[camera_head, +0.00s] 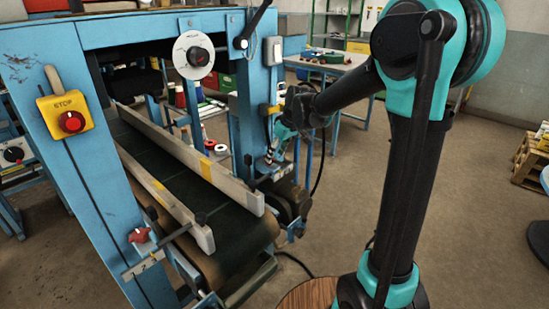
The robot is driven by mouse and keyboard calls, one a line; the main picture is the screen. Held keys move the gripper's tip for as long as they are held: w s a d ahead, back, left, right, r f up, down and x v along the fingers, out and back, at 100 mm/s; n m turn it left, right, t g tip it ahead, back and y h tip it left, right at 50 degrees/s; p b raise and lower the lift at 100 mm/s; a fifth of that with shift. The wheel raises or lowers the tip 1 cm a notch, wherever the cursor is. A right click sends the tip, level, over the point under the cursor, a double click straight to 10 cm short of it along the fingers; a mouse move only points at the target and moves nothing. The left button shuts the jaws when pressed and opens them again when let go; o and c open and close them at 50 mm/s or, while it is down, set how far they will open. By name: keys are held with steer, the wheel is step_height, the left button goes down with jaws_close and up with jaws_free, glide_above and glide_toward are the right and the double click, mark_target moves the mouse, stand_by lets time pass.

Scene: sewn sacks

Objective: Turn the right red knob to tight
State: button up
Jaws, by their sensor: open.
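A blue-framed conveyor has a dark belt (190,185) between two pale guide rails, the right rail (190,155) and the left rail (165,190). A red knob (139,235) sits on a clamp at the near end of the left side. No red knob can be clearly made out on the right side, where my gripper and the blue frame crowd together. My gripper (276,148) is small in the head view, beside the right post at the right of the belt. It is open and seems empty; contact with anything cannot be told.
A yellow stop box with a red button (71,122) hangs on the left blue post. A round dial (194,55) is on the top beam. A motor and cable sit low at the right of the conveyor.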

steer(key=shift+x, duration=1.15)
steer(key=shift+c, duration=0.5)
steer(key=c, duration=1)
steer(key=shift+c, duration=0.2)
